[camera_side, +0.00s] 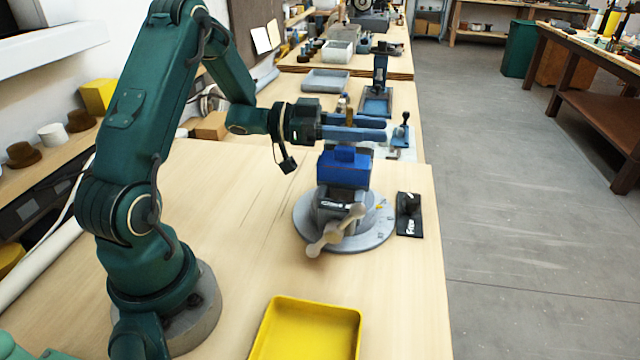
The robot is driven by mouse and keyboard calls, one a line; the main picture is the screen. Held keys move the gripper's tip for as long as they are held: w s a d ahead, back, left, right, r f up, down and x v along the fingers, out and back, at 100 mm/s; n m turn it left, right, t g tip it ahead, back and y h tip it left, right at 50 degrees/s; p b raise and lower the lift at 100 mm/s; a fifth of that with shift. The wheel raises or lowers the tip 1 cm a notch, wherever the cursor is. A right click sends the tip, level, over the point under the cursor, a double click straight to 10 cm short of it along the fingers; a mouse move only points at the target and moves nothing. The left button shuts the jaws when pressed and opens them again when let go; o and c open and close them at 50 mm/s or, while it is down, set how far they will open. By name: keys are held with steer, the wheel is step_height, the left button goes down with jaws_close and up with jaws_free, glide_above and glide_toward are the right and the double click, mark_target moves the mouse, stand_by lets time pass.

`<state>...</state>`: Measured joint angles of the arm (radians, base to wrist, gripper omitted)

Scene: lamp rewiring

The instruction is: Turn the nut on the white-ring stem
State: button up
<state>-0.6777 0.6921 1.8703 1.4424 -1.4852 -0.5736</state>
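My gripper (382,129) reaches in from the left, level, just above a blue block (343,168). Its two blue fingers lie side by side with little visible gap. A small brass-coloured stem (350,114) shows upright just above the fingers; whether it stands between or behind them I cannot tell. The blue block is upright in a grey vise (333,208). No white ring can be made out, and no nut shows clearly; the fingers cover the area over the block.
The vise has a round grey base (374,234) and a handle (336,232) towards the front. A black labelled piece (409,214) lies to its right. A yellow tray (308,330) is in front. A blue stand (378,90) and grey tray (325,80) are behind. The wooden tabletop (225,215) left of the vise is clear.

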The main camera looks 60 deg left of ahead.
jaws_close()
steer(key=shift+w+a+n+t+y, duration=0.25)
steer(key=shift+n+t+y, duration=0.5)
steer(key=shift+n+y, duration=0.8)
steer(key=shift+a+n+t+y, duration=0.35)
steer(key=shift+n+t+y, duration=0.55)
steer(key=shift+y, duration=1.15)
steer(key=shift+w+a+n+t+y, duration=0.25)
steer(key=shift+n+t+y, duration=0.4)
steer(key=shift+n+y, duration=0.95)
steer(key=shift+s+a+y, duration=0.1)
steer(key=shift+y, duration=0.4)
steer(key=o, duration=0.6)
jaws_free()
steer(key=shift+c, duration=0.2)
